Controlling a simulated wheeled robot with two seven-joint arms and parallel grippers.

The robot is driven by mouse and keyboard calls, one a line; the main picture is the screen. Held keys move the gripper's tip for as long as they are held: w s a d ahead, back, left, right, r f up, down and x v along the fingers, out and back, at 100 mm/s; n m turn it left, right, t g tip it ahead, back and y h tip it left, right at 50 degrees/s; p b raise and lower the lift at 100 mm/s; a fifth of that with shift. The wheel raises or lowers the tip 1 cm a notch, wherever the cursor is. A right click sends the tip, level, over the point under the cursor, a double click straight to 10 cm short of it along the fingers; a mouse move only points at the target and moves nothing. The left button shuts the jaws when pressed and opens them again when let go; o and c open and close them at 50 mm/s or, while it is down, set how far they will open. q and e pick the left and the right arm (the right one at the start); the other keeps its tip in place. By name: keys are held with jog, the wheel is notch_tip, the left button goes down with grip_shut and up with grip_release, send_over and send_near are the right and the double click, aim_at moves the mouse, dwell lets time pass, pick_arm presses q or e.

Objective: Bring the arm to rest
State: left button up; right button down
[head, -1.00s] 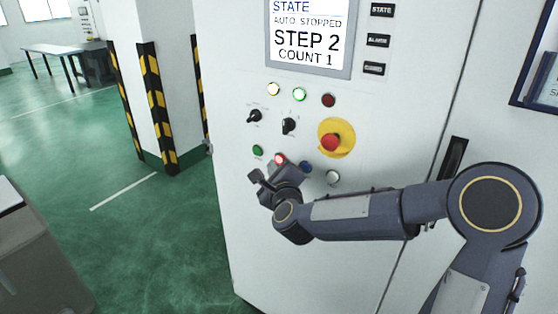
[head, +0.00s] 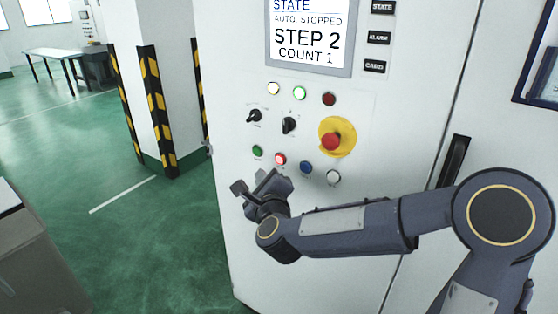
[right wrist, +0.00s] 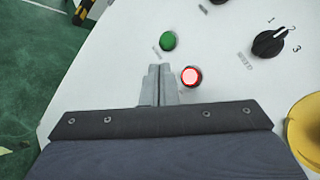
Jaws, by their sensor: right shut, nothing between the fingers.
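My right arm (head: 350,230) comes in from the right in the head view, in front of a white control cabinet (head: 240,225). My right gripper (head: 262,187) is low on the panel, below the green button (head: 257,151) and the lit red button (head: 280,159). In the right wrist view its fingers (right wrist: 158,80) are shut together and empty. There the red button (right wrist: 191,77) glows just right of the fingertips, and the green button (right wrist: 168,41) is beyond them. My left gripper is not in view.
A screen (head: 309,35) reads "AUTO STOPPED, STEP 2, COUNT 1". The panel also has a red emergency stop (head: 331,141) on yellow, a blue button (head: 306,167), a white button (head: 333,177) and knobs. A striped pillar (head: 157,110) stands left; green floor between is open.

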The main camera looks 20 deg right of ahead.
dwell(0.3)
jog(key=s+d+f+n+g+y, duration=0.1)
jog(key=s+f+n+g+y, duration=0.1)
jog(key=s+n, duration=0.6)
jog(key=s+d+f+n+g+y, duration=0.1)
jog(key=s+d+f+n+g, duration=0.1)
jog(key=s+f+n+g, duration=0.3)
jog(key=s+d+f+n+g+y, duration=0.1)
jog(key=s+f+n+g+y, duration=0.1)
jog(key=s+n, duration=1)
jog(key=s+f+g, duration=0.1)
jog(key=s+g, duration=0.1)
jog(key=s, duration=0.6)
jog(key=shift+s+d+f+n+y, duration=0.15)
jog(key=shift+d+f+n+y, duration=0.1)
jog(key=shift+n+y, duration=0.05)
